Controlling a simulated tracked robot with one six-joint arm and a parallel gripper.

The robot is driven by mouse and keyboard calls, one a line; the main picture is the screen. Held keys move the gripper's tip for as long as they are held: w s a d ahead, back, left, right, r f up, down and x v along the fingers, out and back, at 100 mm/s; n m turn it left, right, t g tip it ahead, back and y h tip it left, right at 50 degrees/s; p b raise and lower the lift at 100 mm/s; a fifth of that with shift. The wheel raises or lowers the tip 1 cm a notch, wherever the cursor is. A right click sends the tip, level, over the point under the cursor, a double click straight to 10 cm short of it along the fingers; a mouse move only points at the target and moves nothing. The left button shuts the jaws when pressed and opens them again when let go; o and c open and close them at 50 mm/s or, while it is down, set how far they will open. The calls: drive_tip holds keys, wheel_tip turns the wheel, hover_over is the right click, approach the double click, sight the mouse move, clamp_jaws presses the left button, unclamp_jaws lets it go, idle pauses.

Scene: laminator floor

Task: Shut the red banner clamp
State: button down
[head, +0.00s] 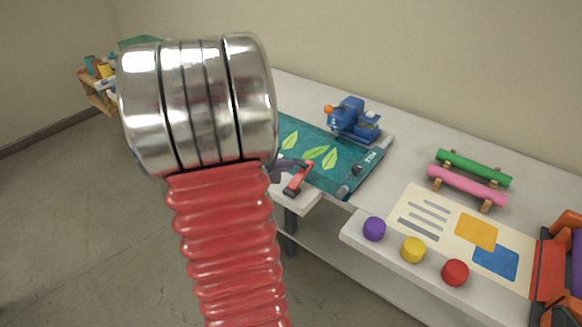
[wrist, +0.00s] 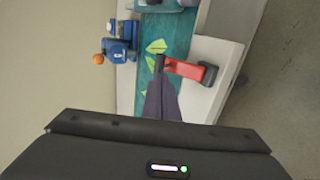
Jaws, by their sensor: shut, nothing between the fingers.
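The red banner clamp (head: 298,181) is at the front edge of the bench, by the near side of a teal banner (head: 318,168) with leaf shapes. In the wrist view the clamp (wrist: 183,69) shows as a red bar with a dark end piece (wrist: 208,74) on the right. I cannot tell how far open it is. My gripper (head: 287,169) is dark, shut and empty, close beside the clamp. In the wrist view the fingertips (wrist: 160,63) lie at the bar's left end; whether they touch it is unclear. My arm hides part of the banner and bench in the head view.
A blue device (head: 354,118) with an orange knob stands at the banner's far side. Green (head: 473,167) and pink (head: 466,186) rolls rest on supports. Purple (head: 374,229), yellow (head: 413,250) and red (head: 455,272) round pieces line the front edge by a printed sheet (head: 420,200).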

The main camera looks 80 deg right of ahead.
sight(300, 161)
drive_tip(key=shift+x, duration=1.45)
drive_tip(key=shift+s+d+f, duration=0.15)
drive_tip(key=shift+s+d, duration=0.1)
drive_tip(key=shift+d, duration=0.35)
drive_tip(key=shift+s+d+f, duration=0.15)
drive_tip(key=shift+s+d, duration=0.1)
drive_tip(key=shift+d, duration=0.4)
drive_tip(key=shift+s+d+f, duration=0.2)
drive_tip(key=shift+s+d, duration=0.05)
drive_tip(key=shift+d, duration=0.35)
drive_tip(key=w+a+r, duration=0.3)
drive_tip(key=a+r, duration=0.4)
drive_tip(key=r, duration=0.4)
drive_tip(key=shift+r, duration=0.3)
